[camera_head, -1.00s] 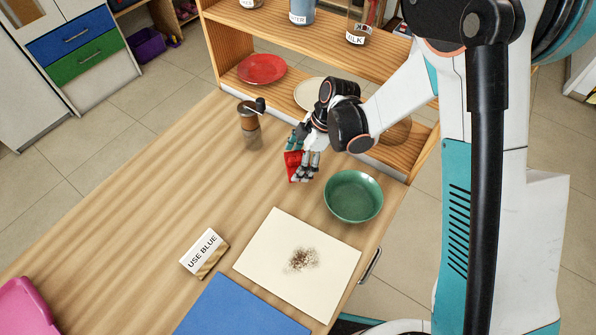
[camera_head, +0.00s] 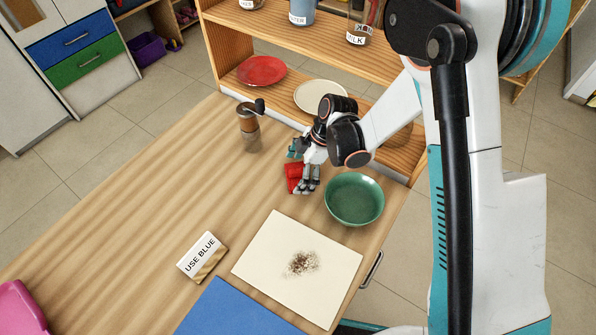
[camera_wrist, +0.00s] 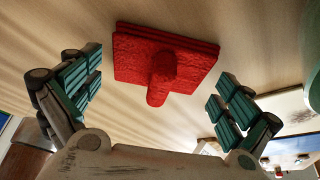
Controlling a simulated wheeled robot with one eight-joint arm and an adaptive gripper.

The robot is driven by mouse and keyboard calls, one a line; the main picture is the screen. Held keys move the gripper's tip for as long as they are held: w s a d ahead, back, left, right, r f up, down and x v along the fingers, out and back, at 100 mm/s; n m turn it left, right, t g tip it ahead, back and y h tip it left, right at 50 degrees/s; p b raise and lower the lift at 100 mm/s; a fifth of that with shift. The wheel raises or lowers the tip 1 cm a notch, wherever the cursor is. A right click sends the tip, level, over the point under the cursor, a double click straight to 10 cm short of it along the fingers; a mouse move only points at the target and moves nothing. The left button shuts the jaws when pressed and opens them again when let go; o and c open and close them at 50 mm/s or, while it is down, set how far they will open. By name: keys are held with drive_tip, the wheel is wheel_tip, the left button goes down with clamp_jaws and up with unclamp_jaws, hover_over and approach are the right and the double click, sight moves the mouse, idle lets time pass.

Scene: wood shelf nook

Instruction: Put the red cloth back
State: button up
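The red cloth (camera_head: 293,178) is a thick folded pad on the wooden table (camera_head: 150,215), left of the green bowl. In the wrist view the red cloth (camera_wrist: 165,60) has a raised lump in its middle. My gripper (camera_head: 304,180) is right over it and hides part of it in the head view. In the wrist view my gripper (camera_wrist: 150,95) has its teal-padded fingers spread wide on both sides of the cloth, with clear gaps to it.
A green bowl (camera_head: 354,200) stands close to my gripper. A pepper mill (camera_head: 249,125) stands to the left. A cream sheet with dark crumbs (camera_head: 295,268), a "USE BLUE" block (camera_head: 202,256) and a blue mat (camera_head: 235,312) lie nearer. A shelf (camera_head: 215,60) stands behind.

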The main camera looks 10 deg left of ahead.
idle(0.3)
drive_tip(key=p+v, duration=0.4)
drive_tip(key=v, duration=0.8)
